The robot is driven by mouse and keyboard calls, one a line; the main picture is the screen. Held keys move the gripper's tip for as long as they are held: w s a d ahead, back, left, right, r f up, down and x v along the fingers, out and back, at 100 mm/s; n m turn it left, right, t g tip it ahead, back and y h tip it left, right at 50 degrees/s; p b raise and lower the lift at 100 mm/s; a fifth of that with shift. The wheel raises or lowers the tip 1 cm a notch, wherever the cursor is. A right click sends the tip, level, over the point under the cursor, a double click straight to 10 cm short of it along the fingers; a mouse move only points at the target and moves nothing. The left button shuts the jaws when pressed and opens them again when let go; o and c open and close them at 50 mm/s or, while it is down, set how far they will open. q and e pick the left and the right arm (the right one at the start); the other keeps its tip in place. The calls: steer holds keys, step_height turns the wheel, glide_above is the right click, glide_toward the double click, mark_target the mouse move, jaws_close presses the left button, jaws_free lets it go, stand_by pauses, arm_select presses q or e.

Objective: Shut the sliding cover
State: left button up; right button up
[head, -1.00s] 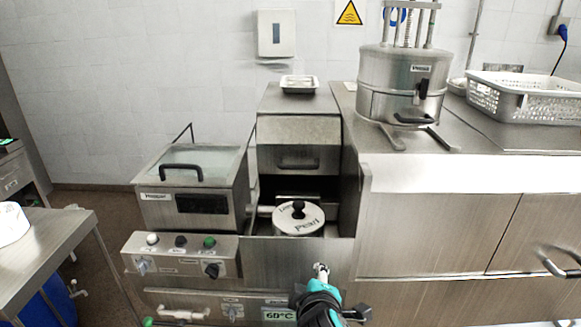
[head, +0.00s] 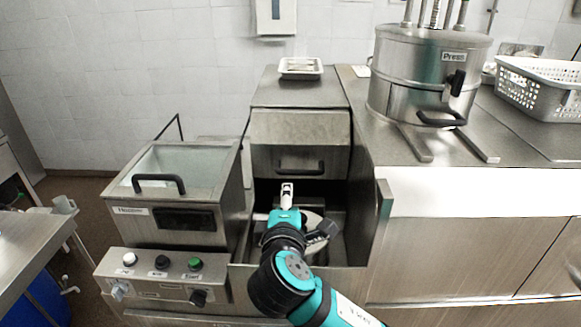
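The sliding cover (head: 300,138) is a steel box-like piece with a black bar handle (head: 300,166). It stands at the back of the middle bay, and the bay in front of it is open from above. A round pot (head: 314,217) with a pale lid sits in the bay, mostly hidden behind my arm. My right gripper (head: 287,189), with pale fingers, is over the bay, just below and left of the handle in the picture. No contact with the handle shows. Whether the fingers are parted cannot be made out. My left gripper is not in view.
On the left stand a hopper (head: 178,190) with a black handle and a button panel (head: 160,275). On the right are a press (head: 430,80), a raised metal edge (head: 383,215) and a white perforated basket (head: 540,90). A small tray (head: 300,68) lies behind the cover.

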steer(key=p, duration=0.2)
glide_toward(290, 174)
steer(key=p+x, duration=0.2)
steer(key=x, duration=0.7)
steer(key=shift+w+r, duration=0.15)
steer(key=shift+w, duration=0.1)
steer(key=shift+w+f, duration=0.2)
steer(key=shift+w, duration=0.45)
steer(key=c, duration=0.7)
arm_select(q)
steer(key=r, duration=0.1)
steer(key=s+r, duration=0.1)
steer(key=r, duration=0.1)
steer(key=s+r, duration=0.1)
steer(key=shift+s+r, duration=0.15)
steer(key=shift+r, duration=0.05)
arm_select(e)
jaws_close()
